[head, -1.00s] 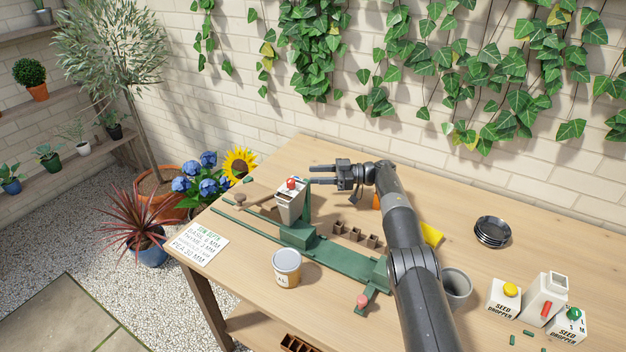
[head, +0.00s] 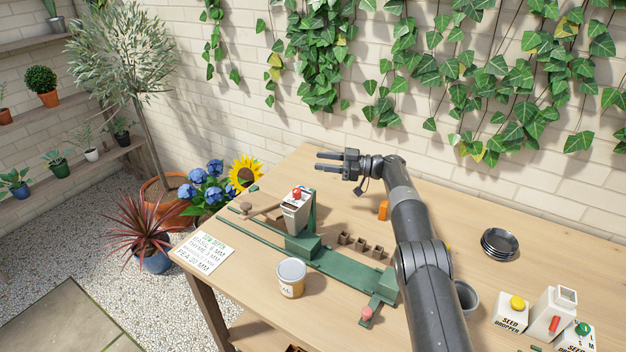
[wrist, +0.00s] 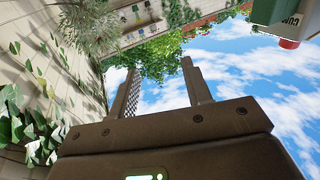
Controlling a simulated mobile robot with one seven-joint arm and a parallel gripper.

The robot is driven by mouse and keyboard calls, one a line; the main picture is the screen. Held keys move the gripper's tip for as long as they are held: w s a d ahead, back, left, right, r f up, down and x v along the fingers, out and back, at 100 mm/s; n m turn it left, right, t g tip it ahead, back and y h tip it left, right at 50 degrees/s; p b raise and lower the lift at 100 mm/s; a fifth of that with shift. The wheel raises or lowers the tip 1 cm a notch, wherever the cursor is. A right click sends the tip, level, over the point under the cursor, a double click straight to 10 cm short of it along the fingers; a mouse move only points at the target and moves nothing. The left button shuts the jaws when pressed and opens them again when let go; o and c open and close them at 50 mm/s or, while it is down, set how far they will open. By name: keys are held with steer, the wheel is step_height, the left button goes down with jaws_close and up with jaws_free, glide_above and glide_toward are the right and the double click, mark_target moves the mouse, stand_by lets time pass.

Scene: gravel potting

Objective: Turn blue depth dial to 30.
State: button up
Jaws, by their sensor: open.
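A white dropper (head: 296,212) with a red top knob stands in the green rig (head: 345,268) on the table. Its red knob also shows at the upper right of the wrist view (wrist: 289,43), beside a green part of the rig. My gripper (head: 318,161) is open and empty, above and behind the dropper, with its fingers pointing left in the head view. In the wrist view its two fingers (wrist: 160,66) are spread apart with nothing between them.
A lettered card (head: 203,250) lies at the table's left corner, and a tin (head: 291,278) stands in front of the rig. Seed droppers (head: 512,312), dark saucers (head: 499,243) and a grey pot (head: 466,298) are at the right. The back of the table is mostly clear.

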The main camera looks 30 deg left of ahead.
steer(key=w+r+m+t+h, duration=0.2)
steer(key=w+r+m+t, duration=0.2)
steer(key=w+m+t, duration=0.45)
steer(key=w+r+m+t+h, duration=0.2)
steer(key=w+r+m+t, duration=0.25)
steer(key=w+t, duration=0.6)
steer(key=s+f+n+g+h, duration=0.25)
steer(key=s+g+h, duration=0.2)
steer(key=s, duration=0.85)
steer(key=s+f+n+g+h, duration=0.2)
steer(key=s+f+g+h, duration=0.3)
steer(key=s, duration=0.8)
steer(key=shift+g+y, duration=0.25)
steer(key=shift+y, duration=0.3)
steer(key=x, duration=0.6)
steer(key=a+x, duration=0.1)
steer(key=x, duration=0.2)
